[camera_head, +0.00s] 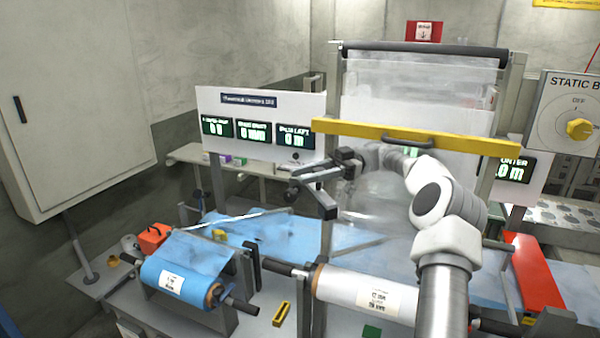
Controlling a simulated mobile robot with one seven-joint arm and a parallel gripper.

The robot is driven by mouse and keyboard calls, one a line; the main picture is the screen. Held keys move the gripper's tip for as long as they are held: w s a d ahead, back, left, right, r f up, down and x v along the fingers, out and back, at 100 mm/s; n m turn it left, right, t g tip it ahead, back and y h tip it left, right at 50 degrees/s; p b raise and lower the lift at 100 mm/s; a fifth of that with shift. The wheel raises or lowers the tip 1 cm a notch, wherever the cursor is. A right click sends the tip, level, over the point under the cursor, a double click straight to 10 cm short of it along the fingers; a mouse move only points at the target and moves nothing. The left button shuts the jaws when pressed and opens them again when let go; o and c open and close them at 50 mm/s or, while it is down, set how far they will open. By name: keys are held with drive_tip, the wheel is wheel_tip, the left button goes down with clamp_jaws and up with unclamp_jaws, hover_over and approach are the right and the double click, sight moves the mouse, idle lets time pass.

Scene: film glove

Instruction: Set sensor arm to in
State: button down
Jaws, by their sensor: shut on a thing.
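My gripper (306,182) is near the middle of the picture, above the blue film and in front of the digital display panel. The knob seems to belong to the sensor arm, but the link is too small to make out. A thin pale bar (245,217) runs left from below the fingertips over the blue film. I cannot tell whether it is part of the sensor arm. No label for the in position is readable.
A blue film roll (180,281) and a white roll (365,292) sit on the near part of the machine. A yellow bar (415,136) with a handle crosses behind my arm. A red block (533,270) is at right. A static dial (579,128) is far right.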

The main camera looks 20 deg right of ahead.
drive_tip(key=shift+f, duration=0.15)
drive_tip(key=c, duration=0.5)
unclamp_jaws()
drive_tip(key=shift+w+a, duration=0.15)
drive_tip(key=shift+w, duration=0.05)
